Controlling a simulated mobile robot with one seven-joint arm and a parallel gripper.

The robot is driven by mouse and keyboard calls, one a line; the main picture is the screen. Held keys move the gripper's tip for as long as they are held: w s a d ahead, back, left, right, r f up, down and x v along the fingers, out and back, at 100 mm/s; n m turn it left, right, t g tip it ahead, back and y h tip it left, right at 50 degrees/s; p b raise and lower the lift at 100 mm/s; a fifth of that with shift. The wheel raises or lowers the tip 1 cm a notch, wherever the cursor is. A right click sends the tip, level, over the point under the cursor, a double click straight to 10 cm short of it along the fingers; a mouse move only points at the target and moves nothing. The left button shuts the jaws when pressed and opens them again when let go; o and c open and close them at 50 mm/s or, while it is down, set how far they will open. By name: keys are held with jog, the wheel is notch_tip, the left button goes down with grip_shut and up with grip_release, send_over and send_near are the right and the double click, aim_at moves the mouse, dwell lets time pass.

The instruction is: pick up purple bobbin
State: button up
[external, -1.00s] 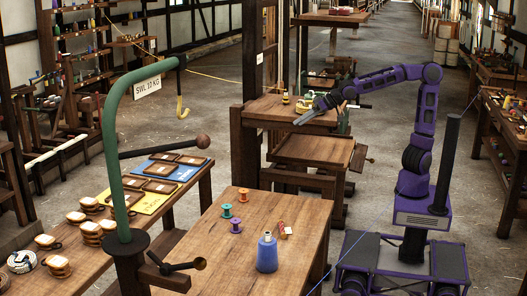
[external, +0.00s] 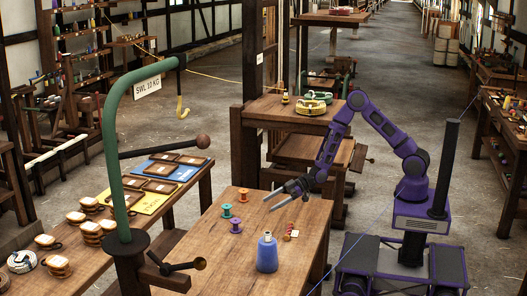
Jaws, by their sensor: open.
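The purple bobbin (external: 236,226) stands upright on the wooden table (external: 212,262), towards its left side. A teal bobbin (external: 227,211) stands just behind it, and an orange bobbin (external: 243,195) stands farther back to the right. My gripper (external: 272,202) is above the table, to the right of the bobbins and apart from them. Its two fingers are spread and point left, with nothing between them.
A blue cone of thread (external: 267,253) stands at the front of the table. Small red and pale items (external: 291,234) lie right of it. A green crane post (external: 112,150) rises at the left. The table between gripper and purple bobbin looks clear.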

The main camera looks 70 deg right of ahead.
send_near(236, 220)
jog(key=x, duration=0.3)
jog(key=s+x, duration=0.1)
jog(key=x, duration=0.1)
jog(key=shift+w+a+f, duration=0.1)
jog(key=shift+a+f, duration=0.1)
jog(key=shift+a, duration=0.25)
jog(key=shift+w+d+b+x, duration=0.1)
jog(key=shift+w+b+x, duration=0.1)
jog(key=shift+x, duration=1.1)
jog(key=shift+w+d+b+x, duration=0.1)
jog(key=shift+d+b+x, duration=0.1)
jog(key=shift+x, duration=1.1)
jog(key=shift+r, duration=0.2)
